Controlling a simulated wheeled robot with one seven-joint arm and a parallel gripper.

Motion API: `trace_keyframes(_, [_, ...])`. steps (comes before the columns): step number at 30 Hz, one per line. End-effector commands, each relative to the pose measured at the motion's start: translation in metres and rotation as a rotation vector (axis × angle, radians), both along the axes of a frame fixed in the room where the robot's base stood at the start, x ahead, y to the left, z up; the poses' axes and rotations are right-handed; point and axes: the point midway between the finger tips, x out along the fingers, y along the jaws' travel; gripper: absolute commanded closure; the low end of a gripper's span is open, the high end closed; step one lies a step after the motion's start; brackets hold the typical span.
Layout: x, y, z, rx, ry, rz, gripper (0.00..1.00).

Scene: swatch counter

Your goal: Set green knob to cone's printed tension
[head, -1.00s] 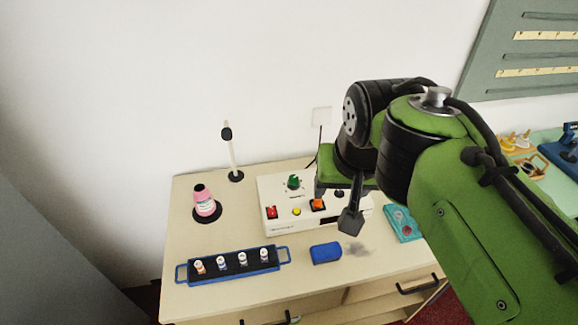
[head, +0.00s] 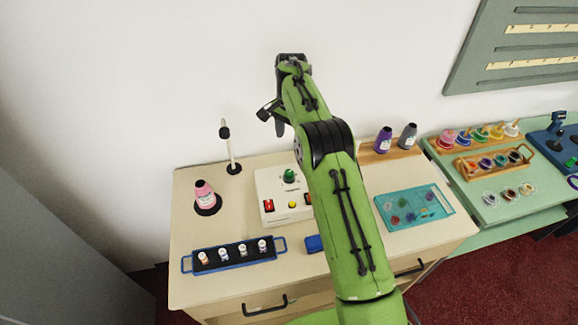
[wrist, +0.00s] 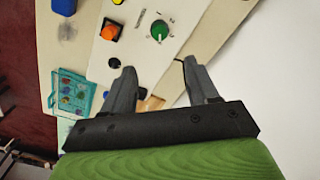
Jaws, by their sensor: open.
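The green knob (head: 289,175) stands on the top face of a white control box (head: 268,186) on the counter. It also shows in the wrist view (wrist: 159,30), seen from above and beyond the fingertips. The cone (head: 203,194) is pink with a black top and a pale label; it stands on a black round base at the left, and its print is too small to read. My gripper (head: 269,115) is open and empty, raised above the box. In the wrist view its two fingers (wrist: 157,80) are spread apart, with the knob ahead of the gap.
A red switch (head: 268,205), a yellow button (head: 292,205) and an orange switch (wrist: 110,30) are on the box. A blue rack (head: 235,253) of small bottles lies in front. A teal tray (head: 440,214) lies right. A thin post (head: 229,150) stands behind the cone.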

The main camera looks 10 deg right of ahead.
Motion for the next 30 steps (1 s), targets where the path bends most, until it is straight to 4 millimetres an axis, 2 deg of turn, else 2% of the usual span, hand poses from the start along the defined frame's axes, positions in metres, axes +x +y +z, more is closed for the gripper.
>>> trace_keyframes(15, [0.000, 0.001, -0.120, 0.000, 0.005, 0.003, 0.41])
trace_keyframes(18, [0.001, 0.001, -0.138, 0.000, 0.003, 0.003, 0.41])
trace_keyframes(23, [0.002, 0.001, -0.154, -0.001, -0.001, 0.004, 0.41])
trace_keyframes(30, [0.002, 0.002, -0.156, 0.000, -0.001, 0.004, 0.41])
